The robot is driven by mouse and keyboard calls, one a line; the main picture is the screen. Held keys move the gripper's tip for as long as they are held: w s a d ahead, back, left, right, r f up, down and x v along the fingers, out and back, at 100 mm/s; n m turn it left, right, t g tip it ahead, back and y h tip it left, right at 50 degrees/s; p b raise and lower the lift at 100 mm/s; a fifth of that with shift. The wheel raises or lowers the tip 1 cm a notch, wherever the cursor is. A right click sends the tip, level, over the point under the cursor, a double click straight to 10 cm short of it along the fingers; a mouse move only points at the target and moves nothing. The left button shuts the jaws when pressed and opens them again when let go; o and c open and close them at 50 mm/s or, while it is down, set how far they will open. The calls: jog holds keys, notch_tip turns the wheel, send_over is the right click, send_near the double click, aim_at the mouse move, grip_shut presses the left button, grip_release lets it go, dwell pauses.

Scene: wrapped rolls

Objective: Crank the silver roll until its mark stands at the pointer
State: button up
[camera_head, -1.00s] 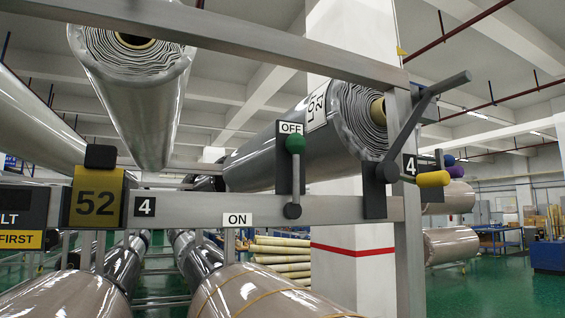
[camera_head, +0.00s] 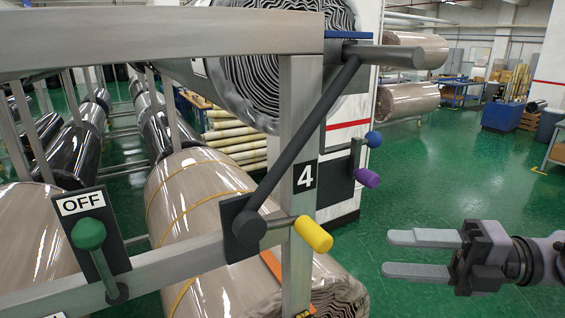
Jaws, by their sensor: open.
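The silver-grey roll (camera_head: 225,75) is at top centre. Its layered end shows behind the frame post, and its upper part is cut off by the rail and picture edge. I cannot make out its mark or a pointer. A dark crank (camera_head: 305,140) rises from a hub on the lower rail to a grey handle (camera_head: 385,56) at upper right. A yellow knob (camera_head: 312,233) sticks out beside the hub. My gripper (camera_head: 388,254) is at lower right, open and empty, pointing left. It is apart from the crank and the yellow knob.
A green-knobbed lever (camera_head: 89,234) stands by an OFF plate at left. A lever with blue (camera_head: 374,139) and purple (camera_head: 367,178) knobs is right of the post (camera_head: 296,250), which bears a 4. Brown wrapped rolls (camera_head: 190,185) lie below.

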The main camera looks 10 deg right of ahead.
jog(key=d+r+m+t, duration=0.1)
jog(key=d+r, duration=0.1)
jog(key=d, duration=0.1)
jog(key=b, duration=0.8)
send_near(297, 231)
jog(key=a, duration=0.1)
jog(key=shift+m, duration=0.3)
jog(key=p+x, duration=0.1)
jog(key=x, duration=0.8)
jog(key=shift+w+a+r, duration=0.1)
jog(key=shift+w+a, duration=0.1)
jog(key=shift+w, duration=0.15)
jog(key=shift+d, duration=0.1)
grip_shut()
